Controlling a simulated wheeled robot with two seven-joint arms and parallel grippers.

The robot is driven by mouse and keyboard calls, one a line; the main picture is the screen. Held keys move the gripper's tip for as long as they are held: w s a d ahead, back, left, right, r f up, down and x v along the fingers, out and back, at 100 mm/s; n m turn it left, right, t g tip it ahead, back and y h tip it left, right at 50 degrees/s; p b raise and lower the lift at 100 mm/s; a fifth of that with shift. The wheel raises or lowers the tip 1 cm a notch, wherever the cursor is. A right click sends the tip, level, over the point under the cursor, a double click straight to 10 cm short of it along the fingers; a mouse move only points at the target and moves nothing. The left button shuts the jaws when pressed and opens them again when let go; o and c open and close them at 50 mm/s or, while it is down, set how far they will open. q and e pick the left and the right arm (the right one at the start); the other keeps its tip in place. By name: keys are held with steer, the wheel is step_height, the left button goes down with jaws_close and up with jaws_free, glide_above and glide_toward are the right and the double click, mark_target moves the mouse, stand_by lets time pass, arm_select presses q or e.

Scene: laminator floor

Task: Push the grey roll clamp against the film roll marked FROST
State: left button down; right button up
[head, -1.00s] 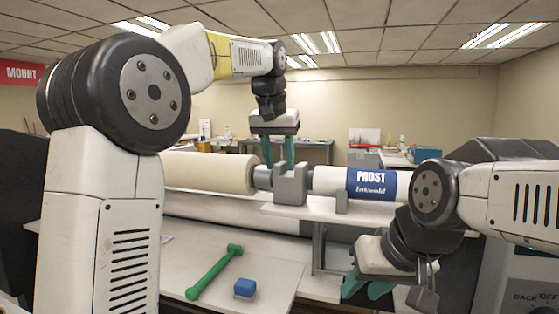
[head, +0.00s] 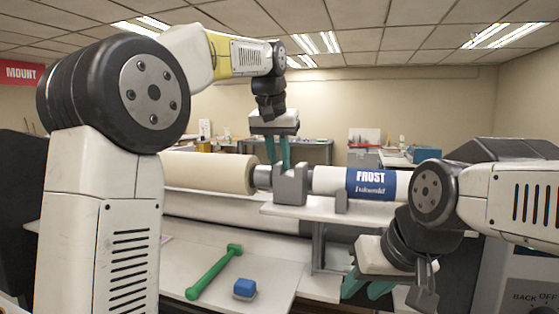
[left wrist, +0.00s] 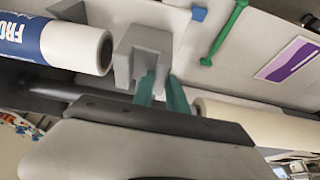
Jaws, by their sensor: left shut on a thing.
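The grey roll clamp (head: 291,187) sits on the pale shelf in the head view; it also shows in the left wrist view (left wrist: 143,48). The film roll marked FROST (head: 370,183), white with a blue label, lies to its right. In the left wrist view the roll's open end (left wrist: 105,52) faces the clamp, with a narrow gap between them. My left gripper (head: 278,164) points down at the clamp's left side, its green fingers (left wrist: 163,92) shut on part of it. My right gripper (head: 366,288) is at lower right, empty, with its fingers apart.
A cream roll (head: 210,172) lies left of the clamp, with a dark grey core end (head: 263,177). A green-handled tool (head: 214,272) and a blue block (head: 244,288) lie on the lower table. A support (head: 341,201) stands under the FROST roll.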

mark_target(300, 164)
stand_by(0.8)
arm_select(q)
steer(key=shift+s+d, duration=0.3)
steer(key=shift+d, duration=0.5)
steer(key=shift+s+d, duration=0.25)
steer(key=shift+d, duration=0.6)
steer(key=shift+s+d, duration=0.3)
steer(key=shift+d, duration=0.5)
steer(key=c, duration=1.3)
jaws_free()
steer(key=shift+d, duration=0.1)
steer(key=shift+r, duration=0.25)
steer(key=v, duration=0.7)
steer(key=shift+s+r, duration=0.1)
steer(key=shift+s, duration=0.05)
